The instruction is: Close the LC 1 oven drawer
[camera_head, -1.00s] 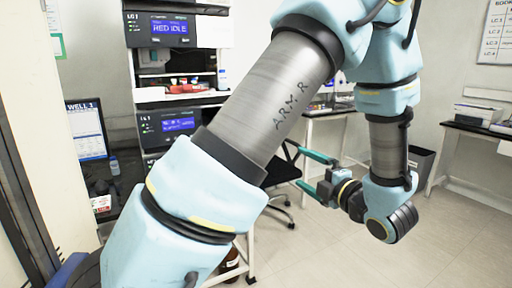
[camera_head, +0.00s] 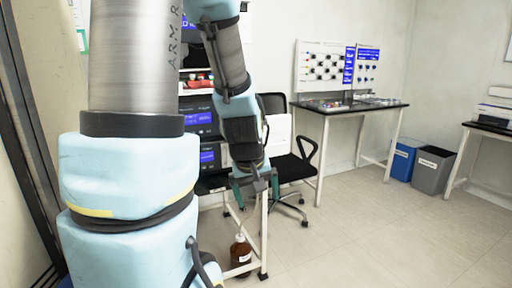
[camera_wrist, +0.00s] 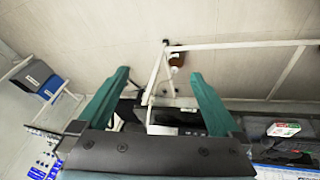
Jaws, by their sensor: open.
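The instrument column stack is partly hidden behind my arm in the head view. Two dark modules with blue displays show, an upper module (camera_head: 198,120) and a lower module (camera_head: 208,157). Their labels are too small or covered to read, so I cannot tell which holds the LC 1 oven drawer or how far it stands out. My gripper (camera_head: 256,188) points down in front of the stack's right side, open and empty. In the wrist view its two green fingers (camera_wrist: 160,76) are spread apart, with a white frame and dark equipment beyond them.
A brown bottle (camera_head: 240,250) stands on the floor below my gripper. A black office chair (camera_head: 290,170) is close behind it. A dark-topped table (camera_head: 350,108) stands at the back, with a blue bin (camera_head: 402,160) and grey bin (camera_head: 432,170) beside it.

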